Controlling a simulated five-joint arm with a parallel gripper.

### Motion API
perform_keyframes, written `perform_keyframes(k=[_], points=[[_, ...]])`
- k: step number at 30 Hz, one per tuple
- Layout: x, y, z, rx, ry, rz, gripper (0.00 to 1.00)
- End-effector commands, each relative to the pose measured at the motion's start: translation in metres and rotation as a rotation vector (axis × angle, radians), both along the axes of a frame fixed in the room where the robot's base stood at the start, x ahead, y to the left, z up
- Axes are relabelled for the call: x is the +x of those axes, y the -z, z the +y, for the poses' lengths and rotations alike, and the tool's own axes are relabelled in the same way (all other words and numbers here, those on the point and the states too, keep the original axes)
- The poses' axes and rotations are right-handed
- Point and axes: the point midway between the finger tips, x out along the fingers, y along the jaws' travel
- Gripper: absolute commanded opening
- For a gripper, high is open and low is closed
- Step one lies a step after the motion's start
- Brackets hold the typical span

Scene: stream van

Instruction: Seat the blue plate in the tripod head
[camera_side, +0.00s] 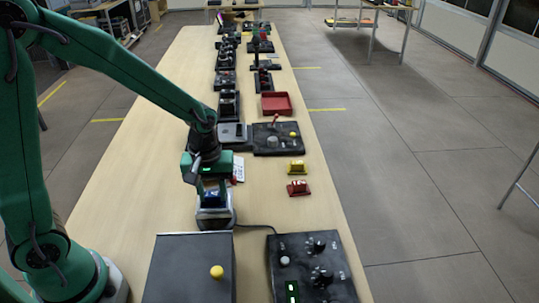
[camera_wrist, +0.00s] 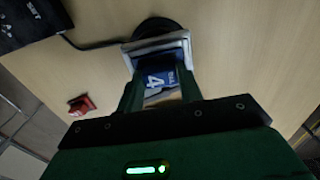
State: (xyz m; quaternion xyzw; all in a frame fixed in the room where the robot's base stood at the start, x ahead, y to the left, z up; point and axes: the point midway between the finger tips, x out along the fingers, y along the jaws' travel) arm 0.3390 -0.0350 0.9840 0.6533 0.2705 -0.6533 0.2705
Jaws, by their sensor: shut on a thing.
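The blue plate (camera_wrist: 178,72), marked with a white 4, is between the two fingers of my gripper (camera_wrist: 160,92) in the wrist view. My gripper is shut on it. In the side view my gripper (camera_side: 212,192) points down, with the blue plate (camera_side: 212,201) showing small and dark at its tip. A pale grey squared holder, which looks like the tripod head (camera_wrist: 140,47), lies right around or under the plate, above a dark round base. It also shows in the side view (camera_side: 216,220). I cannot tell whether the plate is seated in it or just above it.
A yellow plate-like piece (camera_side: 296,167) and a red one (camera_side: 298,187) lie to the right. A dark box with a yellow button (camera_side: 190,275) and a knobbed panel (camera_side: 315,262) stand in front. A red tray (camera_side: 276,104) and several devices line the table behind.

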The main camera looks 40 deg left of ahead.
Motion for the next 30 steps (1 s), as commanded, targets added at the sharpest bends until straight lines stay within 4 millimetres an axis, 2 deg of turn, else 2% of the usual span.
perform_keyframes(k=[8, 9, 12, 23, 30], points=[[0.0, 0.003, 0.0, 0.0, 0.0, 0.0, 0.11], [0.0, 0.003, 0.0, 0.0, 0.0, 0.0, 0.4], [0.0, 0.003, 0.0, 0.0, 0.0, 0.0, 0.58], [0.0, 0.002, 0.0, 0.0, 0.0, 0.0, 0.58], [0.0, -0.011, 0.0, -0.001, 0.0, -0.002, 0.58]])
